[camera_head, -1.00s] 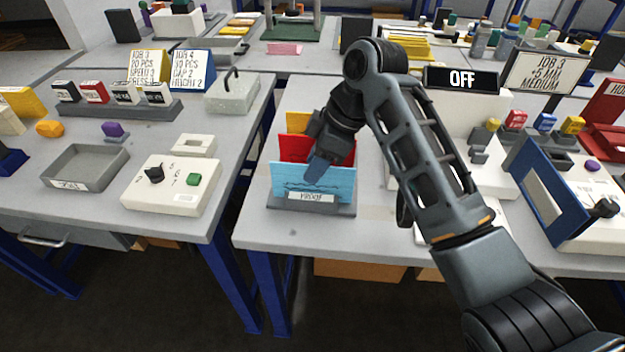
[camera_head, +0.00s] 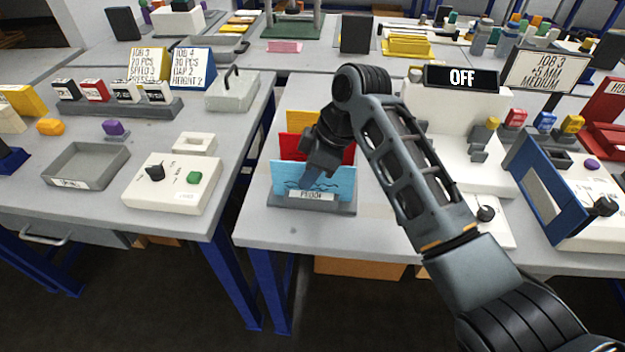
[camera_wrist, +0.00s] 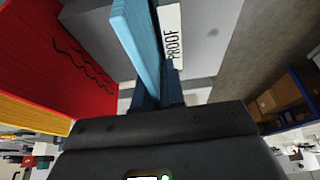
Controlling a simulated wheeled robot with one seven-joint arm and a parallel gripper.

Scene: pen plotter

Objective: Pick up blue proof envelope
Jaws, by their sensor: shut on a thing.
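The blue proof envelope (camera_head: 340,182) stands upright in the front of a grey holder (camera_head: 345,209) labelled PROOF. A red envelope (camera_head: 290,146) and a yellow one (camera_head: 300,121) stand behind it. My gripper (camera_head: 312,180) comes down from above and is shut on the blue envelope's top edge near its middle. In the wrist view the blue envelope (camera_wrist: 138,35) runs edge-on up from between my fingers (camera_wrist: 158,92). The PROOF label (camera_wrist: 171,35) is beside it, and the red envelope (camera_wrist: 60,45) is at left. My gripper hides part of the red envelope.
A white machine (camera_head: 455,130) with an OFF display (camera_head: 462,78) stands right of the holder, behind my arm. A blue-framed device (camera_head: 545,190) is further right. A gap separates this table from the left one, which bears a control box (camera_head: 172,182).

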